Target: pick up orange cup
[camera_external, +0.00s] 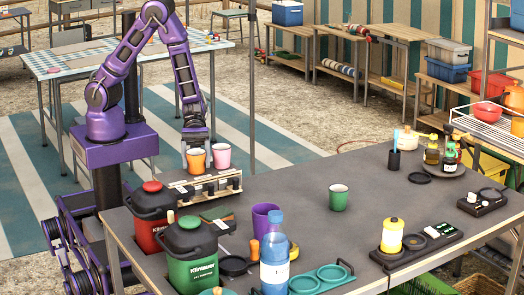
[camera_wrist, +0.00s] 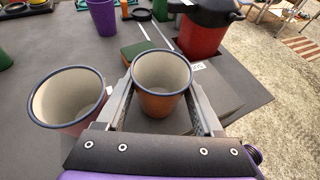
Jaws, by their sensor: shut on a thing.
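The orange cup (camera_external: 196,163), with a dark rim and pale inside, is upright at the black-and-cream rack (camera_external: 215,188) on the table's far left edge. My gripper (camera_external: 196,147) comes down on it from above and is shut on it. In the wrist view the orange cup (camera_wrist: 162,102) sits between my two fingers, its mouth facing the camera. I cannot tell whether its base touches the rack. A pink cup (camera_external: 222,157) stands close to its right; in the wrist view the pink cup (camera_wrist: 68,125) is just left of my fingers.
A red jug (camera_external: 152,217) and a green jug (camera_external: 192,265) stand at the table's left edge. A purple cup (camera_external: 265,222), a blue bottle (camera_external: 274,268) and a green cup (camera_external: 338,200) stand on the table (camera_external: 300,178). The table's middle is mostly clear.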

